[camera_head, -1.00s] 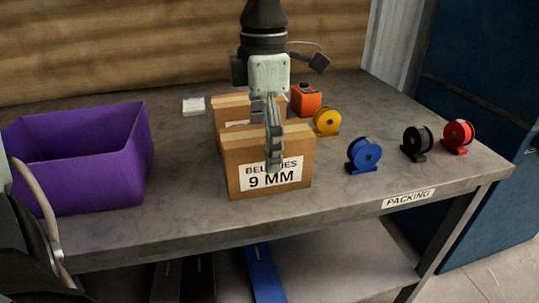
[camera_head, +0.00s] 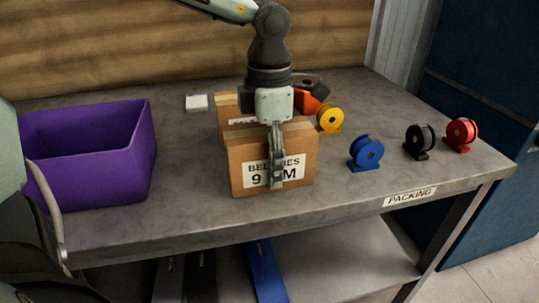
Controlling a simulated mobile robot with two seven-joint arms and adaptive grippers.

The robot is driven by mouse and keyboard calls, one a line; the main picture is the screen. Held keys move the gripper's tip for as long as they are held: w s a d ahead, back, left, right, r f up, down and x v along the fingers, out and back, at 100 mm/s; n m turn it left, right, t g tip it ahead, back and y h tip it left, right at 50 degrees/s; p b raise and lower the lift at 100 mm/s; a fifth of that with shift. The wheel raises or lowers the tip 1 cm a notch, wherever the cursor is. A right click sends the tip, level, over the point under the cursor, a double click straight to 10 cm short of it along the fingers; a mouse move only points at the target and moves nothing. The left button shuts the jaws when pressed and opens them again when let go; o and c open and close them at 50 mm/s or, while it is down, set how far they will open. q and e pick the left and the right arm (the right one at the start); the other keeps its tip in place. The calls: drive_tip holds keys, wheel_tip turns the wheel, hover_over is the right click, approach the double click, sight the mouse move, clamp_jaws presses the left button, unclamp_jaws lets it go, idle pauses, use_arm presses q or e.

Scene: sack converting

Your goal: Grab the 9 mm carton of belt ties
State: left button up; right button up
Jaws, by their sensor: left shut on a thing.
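The 9 mm carton (camera_head: 242,160) of belt ties is a brown cardboard box standing upright near the front of the grey packing table (camera_head: 195,215). Its white front label reads "9 MM", partly covered by a finger. My left gripper (camera_head: 276,165) points down over the carton, with one finger in front of its front face. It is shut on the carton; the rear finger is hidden. The carton appears to rest on the table. My right gripper does not show.
A second brown carton (camera_head: 230,108) stands just behind. A purple bin (camera_head: 95,165) is at left. An orange device (camera_head: 307,103) and yellow (camera_head: 330,119), blue (camera_head: 366,152), black (camera_head: 418,140) and red (camera_head: 461,133) spools stand at right. A small white block (camera_head: 196,103) lies behind.

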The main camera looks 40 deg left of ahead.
use_arm(q)
drive_tip(key=c, duration=0.5)
drive_tip(key=shift+r, duration=0.15)
